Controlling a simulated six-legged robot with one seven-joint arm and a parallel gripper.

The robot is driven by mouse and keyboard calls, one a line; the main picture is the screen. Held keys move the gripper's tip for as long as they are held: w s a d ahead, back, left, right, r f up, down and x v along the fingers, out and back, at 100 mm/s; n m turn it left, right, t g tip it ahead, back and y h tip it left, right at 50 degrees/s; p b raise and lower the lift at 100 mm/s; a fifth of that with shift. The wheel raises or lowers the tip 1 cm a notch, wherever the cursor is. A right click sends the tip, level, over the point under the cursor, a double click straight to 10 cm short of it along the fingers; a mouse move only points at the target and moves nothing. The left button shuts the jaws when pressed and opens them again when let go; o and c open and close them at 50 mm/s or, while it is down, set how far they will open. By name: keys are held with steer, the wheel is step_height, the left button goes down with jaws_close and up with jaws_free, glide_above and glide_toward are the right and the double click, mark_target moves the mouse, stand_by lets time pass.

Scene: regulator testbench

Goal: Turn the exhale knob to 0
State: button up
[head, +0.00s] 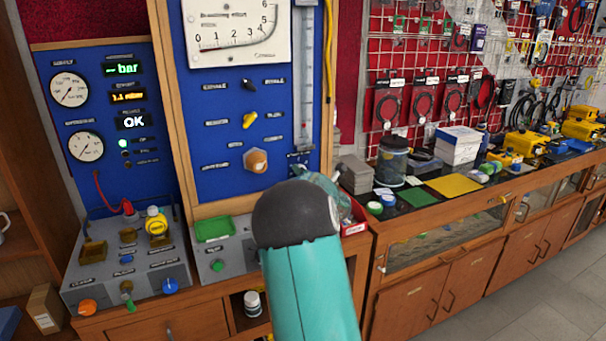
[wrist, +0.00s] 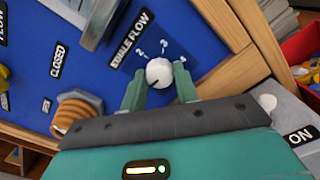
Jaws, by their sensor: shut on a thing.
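The exhale knob (wrist: 159,71) is small, round and white, on the blue panel under a label that reads as exhale flow (wrist: 131,38). Small white scale marks fan around its upper side. The pointer's exact setting is too small to read. My gripper (wrist: 160,84) is shut on the knob, with one green finger at its left and one at its right. In the head view my teal and black arm hides the knob; only the dark flow label (head: 299,157) shows above it.
A tan hexagonal knob (head: 255,160) sits left of my arm, and it also shows in the wrist view (wrist: 78,112). Wooden framing (wrist: 225,65) edges the panel at the right. A red bin (wrist: 303,50) stands beyond it. Gauges (head: 69,90) and a grey control box (head: 130,265) are at the left.

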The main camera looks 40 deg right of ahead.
steer(key=n, duration=0.6)
steer(key=shift+d+n, duration=0.1)
steer(key=shift+n, duration=0.3)
stand_by(0.3)
steer(key=o, duration=1)
steer(key=shift+c, duration=0.2)
steer(key=v, duration=1.4)
steer(key=shift+w, duration=0.1)
